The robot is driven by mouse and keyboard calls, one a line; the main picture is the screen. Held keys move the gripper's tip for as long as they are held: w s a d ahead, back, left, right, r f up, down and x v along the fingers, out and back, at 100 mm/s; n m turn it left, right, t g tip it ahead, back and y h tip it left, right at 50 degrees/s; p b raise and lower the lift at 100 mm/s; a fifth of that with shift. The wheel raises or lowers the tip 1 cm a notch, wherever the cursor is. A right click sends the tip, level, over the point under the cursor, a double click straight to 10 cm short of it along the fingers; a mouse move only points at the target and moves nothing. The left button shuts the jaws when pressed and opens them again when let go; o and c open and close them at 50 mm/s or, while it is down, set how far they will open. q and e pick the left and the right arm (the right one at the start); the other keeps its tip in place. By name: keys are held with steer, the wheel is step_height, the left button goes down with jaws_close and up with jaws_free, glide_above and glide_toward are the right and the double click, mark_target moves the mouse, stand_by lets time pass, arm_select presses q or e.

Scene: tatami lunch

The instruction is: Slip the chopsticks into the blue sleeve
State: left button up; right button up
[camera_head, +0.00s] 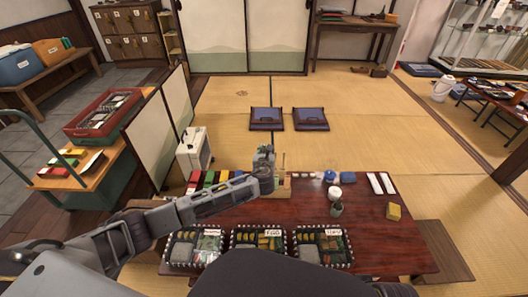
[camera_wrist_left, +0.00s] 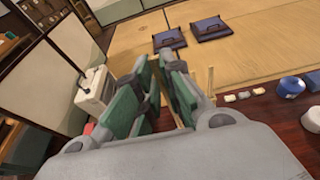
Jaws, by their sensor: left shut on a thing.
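My left gripper (camera_head: 265,160) reaches over the back edge of the dark red table and is shut. In the left wrist view its fingers (camera_wrist_left: 165,85) close on something thin, seemingly the chopsticks, mostly hidden between the pads. Thin pale sticks (camera_wrist_left: 210,80) stand just right of the fingers. In the head view a tan wooden holder (camera_head: 283,188) stands just right of the gripper. My right gripper is not in view.
Several lunch boxes (camera_head: 258,239) line the near side of the table (camera_head: 375,235). A round blue item (camera_head: 330,176), a white-topped item (camera_head: 335,193), white strips (camera_head: 375,183) and a yellow block (camera_head: 393,212) are to the right. A white appliance (camera_head: 194,150) stands at the left.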

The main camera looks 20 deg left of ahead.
arm_select(q)
steer(key=shift+f+b, duration=0.35)
steer(key=shift+f, duration=1.3)
stand_by(1.3)
steer(key=shift+f+b, duration=0.75)
steer(key=shift+f, duration=1.25)
stand_by(1.2)
steer(key=o, duration=0.7)
steer(key=shift+o, duration=0.7)
steer(key=o, duration=0.4)
